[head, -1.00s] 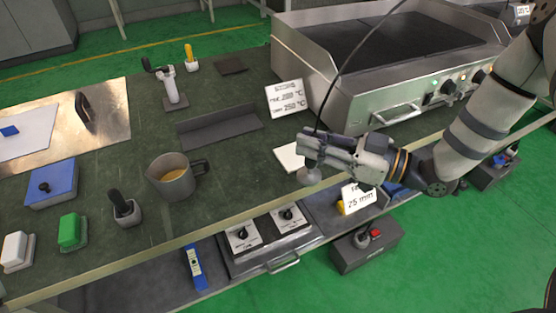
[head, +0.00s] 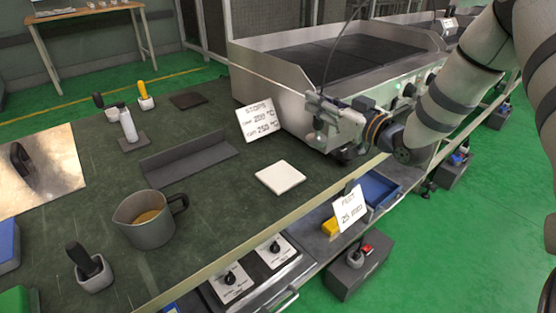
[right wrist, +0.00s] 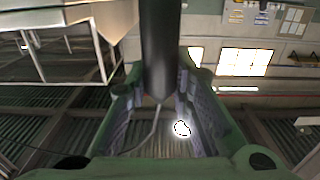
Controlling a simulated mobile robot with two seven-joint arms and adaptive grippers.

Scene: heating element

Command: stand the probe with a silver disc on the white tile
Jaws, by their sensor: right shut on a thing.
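The white tile (head: 280,177) lies flat and bare on the dark bench top near its front edge. My right gripper (head: 318,112) is shut on the probe, above and to the right of the tile, in front of the griddle. The probe's silver disc (head: 320,137) shows small below the fingers, clear of the tile. Its black cable rises from the gripper. In the right wrist view, the probe's dark handle (right wrist: 160,50) stands between the fingers (right wrist: 158,105). The fingers hide much of the probe in the head view. My left gripper is not in view.
The steel griddle (head: 275,95) stands behind the gripper. A setpoint card (head: 258,120) leans by it. A dark angled bar (head: 190,160) and a jug (head: 148,220) are left of the tile.

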